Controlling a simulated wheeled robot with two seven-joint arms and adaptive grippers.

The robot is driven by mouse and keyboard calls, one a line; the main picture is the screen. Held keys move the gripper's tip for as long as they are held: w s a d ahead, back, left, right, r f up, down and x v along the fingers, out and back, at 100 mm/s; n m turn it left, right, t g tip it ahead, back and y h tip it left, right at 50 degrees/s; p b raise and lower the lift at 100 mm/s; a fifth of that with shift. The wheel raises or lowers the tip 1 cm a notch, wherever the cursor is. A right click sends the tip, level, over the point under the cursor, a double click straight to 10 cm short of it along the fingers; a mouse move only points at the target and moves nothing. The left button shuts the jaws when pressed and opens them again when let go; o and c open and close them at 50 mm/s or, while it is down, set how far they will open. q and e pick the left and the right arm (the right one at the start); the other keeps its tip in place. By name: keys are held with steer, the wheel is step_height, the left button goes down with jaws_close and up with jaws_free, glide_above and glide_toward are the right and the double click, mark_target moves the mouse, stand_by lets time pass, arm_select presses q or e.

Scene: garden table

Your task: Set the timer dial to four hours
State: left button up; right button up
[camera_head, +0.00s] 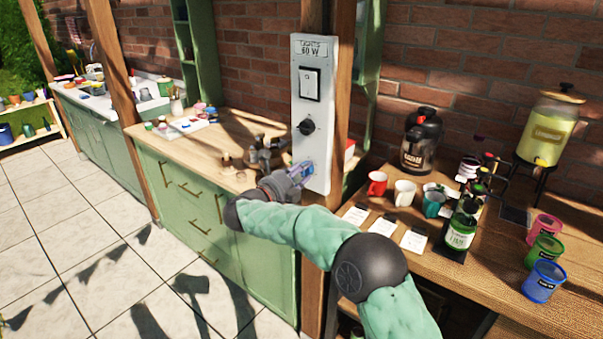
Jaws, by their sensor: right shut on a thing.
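A white control panel (326,150) is fixed upright on a wooden post. It has a label reading "60 W" at the top, a rocker switch (310,84) below it and a black round knob (306,127) in the middle. My right gripper (304,172) is at the panel's lower part, below the black knob. It is shut on a small dial there, which the fingers mostly hide. The dial's pointer and markings cannot be read. My left gripper is not in view.
A wooden counter (480,260) right of the post holds mugs, cards, bottles, a black jug (421,140) and a yellow drink dispenser (549,125). Green cabinets (185,200) with small items on top stand left. The tiled floor (60,230) is clear.

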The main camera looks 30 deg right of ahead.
steer(key=shift+w+a+r, duration=0.1)
stand_by(0.3)
steer(key=o, duration=1.1)
steer(key=shift+w, duration=0.1)
steer(key=shift+o, duration=0.2)
steer(key=shift+a, duration=0.1)
steer(key=v, duration=1.2)
